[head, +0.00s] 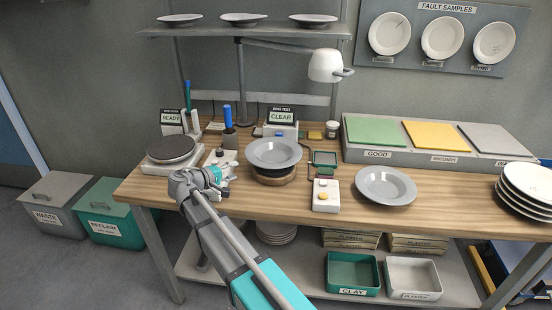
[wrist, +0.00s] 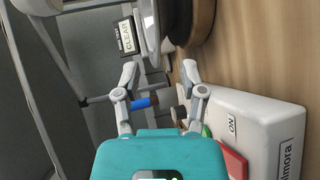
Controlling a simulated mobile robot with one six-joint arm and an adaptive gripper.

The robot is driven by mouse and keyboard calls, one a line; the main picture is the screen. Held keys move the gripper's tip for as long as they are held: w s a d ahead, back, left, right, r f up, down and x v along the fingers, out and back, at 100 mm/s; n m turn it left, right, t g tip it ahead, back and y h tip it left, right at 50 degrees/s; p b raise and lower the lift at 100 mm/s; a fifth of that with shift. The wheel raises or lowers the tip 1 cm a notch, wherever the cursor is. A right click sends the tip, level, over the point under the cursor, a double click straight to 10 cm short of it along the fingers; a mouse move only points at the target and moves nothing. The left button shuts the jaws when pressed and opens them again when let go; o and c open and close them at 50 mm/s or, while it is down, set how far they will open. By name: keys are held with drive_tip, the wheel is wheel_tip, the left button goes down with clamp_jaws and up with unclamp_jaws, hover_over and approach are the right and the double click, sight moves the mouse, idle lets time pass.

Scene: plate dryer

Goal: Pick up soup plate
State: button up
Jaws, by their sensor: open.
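Two grey plates with wide rims and sunken centres are on the wooden table in the head view. One plate (head: 273,150) sits on a round wooden stand (head: 274,178). The other plate (head: 386,185) lies directly on the table at the right. I cannot tell which one is the soup plate. My gripper (head: 222,180) is left of the stand and apart from both plates. In the wrist view my gripper (wrist: 160,82) has its fingers spread, with nothing held. The stand (wrist: 203,20) shows beyond the fingers at the top, its plate only partly in view.
A white button box (head: 326,195) stands between the plates. A white box (wrist: 250,130) is close beside my fingers in the wrist view. A turntable (head: 171,149) is at the left, a lamp (head: 326,66) overhead, and stacked plates (head: 526,190) at the right edge.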

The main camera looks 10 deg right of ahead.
sight(254, 163)
drive_tip(key=shift+b+x, duration=0.45)
drive_tip(key=shift+x, duration=2)
drive_tip(key=shift+b+x, duration=0.45)
drive_tip(key=shift+x, duration=2.15)
drive_tip(key=shift+w+a+r, duration=0.1)
drive_tip(key=shift+w+r, duration=0.05)
drive_tip(key=shift+c, duration=0.2)
clamp_jaws()
